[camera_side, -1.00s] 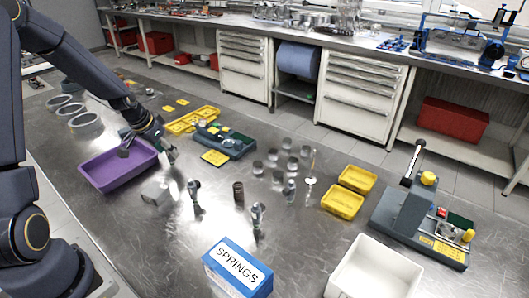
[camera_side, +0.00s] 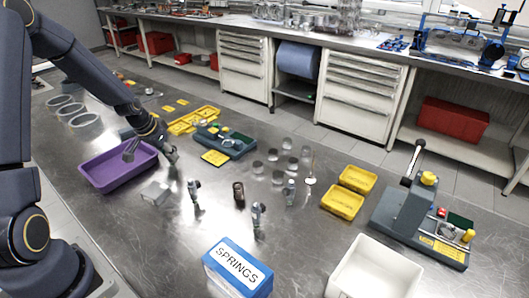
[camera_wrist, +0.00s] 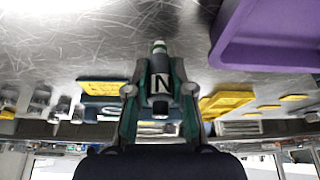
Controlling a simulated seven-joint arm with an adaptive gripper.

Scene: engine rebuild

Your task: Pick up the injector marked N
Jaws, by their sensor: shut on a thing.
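The injector marked N (camera_wrist: 160,62) is held upright in the picture between the fingers of my gripper in the wrist view. Its black letter N on a white label faces the camera, and its tip is pale with a green band. My gripper (camera_wrist: 159,92) is shut on it, one finger on each side. In the side view my gripper (camera_side: 172,158) is above the bench, just right of the purple tray (camera_side: 97,180). The injector is too small there to make out clearly. The tray also shows at the upper right of the wrist view (camera_wrist: 265,35).
A small grey block (camera_side: 155,193) and several upright metal parts stand on the bench below and right of my gripper. A grey-blue fixture (camera_side: 238,146) and yellow trays (camera_side: 342,203) lie farther right. A blue SPRINGS box (camera_side: 238,268) and white bin (camera_side: 375,275) are in front.

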